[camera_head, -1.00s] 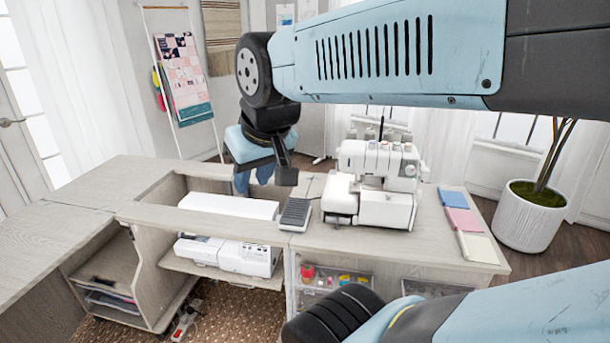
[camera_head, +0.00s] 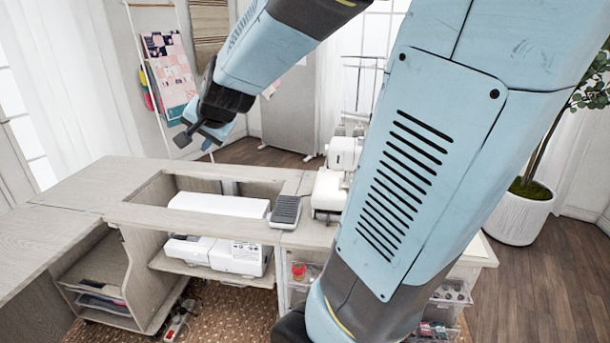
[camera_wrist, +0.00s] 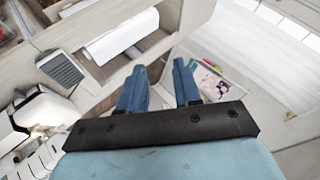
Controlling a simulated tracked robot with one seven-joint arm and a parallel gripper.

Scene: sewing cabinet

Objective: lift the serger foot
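The serger foot, taken here as the grey ribbed pedal (camera_head: 285,211), lies flat on the cabinet top (camera_head: 125,212) just left of the serger. It also shows in the upper left of the wrist view (camera_wrist: 62,68). The white serger (camera_head: 328,190) is mostly covered by my arm in the head view; part of it shows at the left of the wrist view (camera_wrist: 38,112). My gripper (camera_head: 203,138) is up and to the left of the pedal, well apart from it. Its two blue fingers (camera_wrist: 160,84) are spread with nothing between them.
Clear drawers (camera_head: 297,275) are under the right side. A quilt rack (camera_head: 168,70) stands behind. A potted plant (camera_head: 520,215) is at right.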

